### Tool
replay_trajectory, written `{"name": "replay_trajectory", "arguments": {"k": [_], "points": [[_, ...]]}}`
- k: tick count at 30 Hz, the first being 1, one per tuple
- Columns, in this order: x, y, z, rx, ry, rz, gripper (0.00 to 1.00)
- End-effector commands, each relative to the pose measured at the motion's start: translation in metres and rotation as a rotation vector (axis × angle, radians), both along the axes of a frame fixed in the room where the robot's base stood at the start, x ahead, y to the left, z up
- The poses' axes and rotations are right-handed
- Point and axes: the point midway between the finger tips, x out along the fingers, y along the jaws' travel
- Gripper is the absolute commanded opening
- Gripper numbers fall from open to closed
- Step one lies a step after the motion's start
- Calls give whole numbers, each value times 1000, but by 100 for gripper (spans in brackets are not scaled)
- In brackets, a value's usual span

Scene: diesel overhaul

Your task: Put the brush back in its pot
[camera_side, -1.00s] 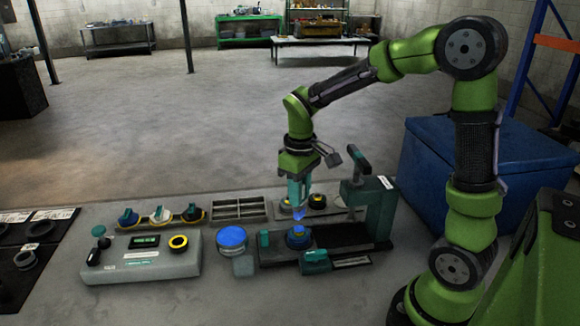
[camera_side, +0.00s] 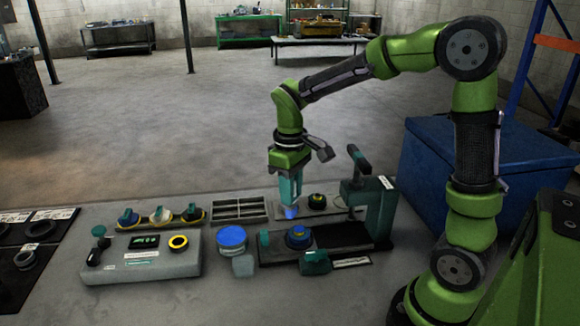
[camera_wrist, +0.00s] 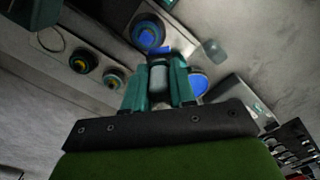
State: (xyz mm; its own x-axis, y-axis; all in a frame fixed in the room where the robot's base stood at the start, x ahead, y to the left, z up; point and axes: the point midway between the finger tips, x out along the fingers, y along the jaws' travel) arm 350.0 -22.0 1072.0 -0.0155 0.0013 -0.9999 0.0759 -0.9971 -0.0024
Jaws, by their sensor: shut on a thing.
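My gripper (camera_side: 286,204) is shut on the brush, which hangs down with its blue tip (camera_side: 291,212) lowest, above the rear edge of the bench fixture. In the wrist view the brush's grey body (camera_wrist: 158,78) sits between the teal fingers. The likely pot is a round container with a bright blue top (camera_side: 231,236), left of and below my gripper in the side view. In the wrist view its blue top (camera_wrist: 199,84) shows beside the right finger, partly hidden. The brush is apart from it.
A blue-ringed round part (camera_side: 299,237) sits in the fixture (camera_side: 380,215), whose upright and teal handle rise at the right. Round parts (camera_side: 316,201) lie behind it. A slotted tray (camera_side: 240,209), a grey control box (camera_side: 140,268) and a row of knobbed parts (camera_side: 161,216) lie left.

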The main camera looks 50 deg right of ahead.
Motion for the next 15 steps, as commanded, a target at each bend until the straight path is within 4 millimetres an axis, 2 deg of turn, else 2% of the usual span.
{"name": "replay_trajectory", "arguments": {"k": [1, 3, 7, 11, 15], "points": [[7, 19, -3, 1, 6, 21, 0], [17, 44, -6, -1, 9, -32, 0], [32, 82, -9, -8, 6, -216, 0], [41, 108, -9, -11, 0, -426, 0], [48, 118, -7, -9, -8, -636, 0]]}}
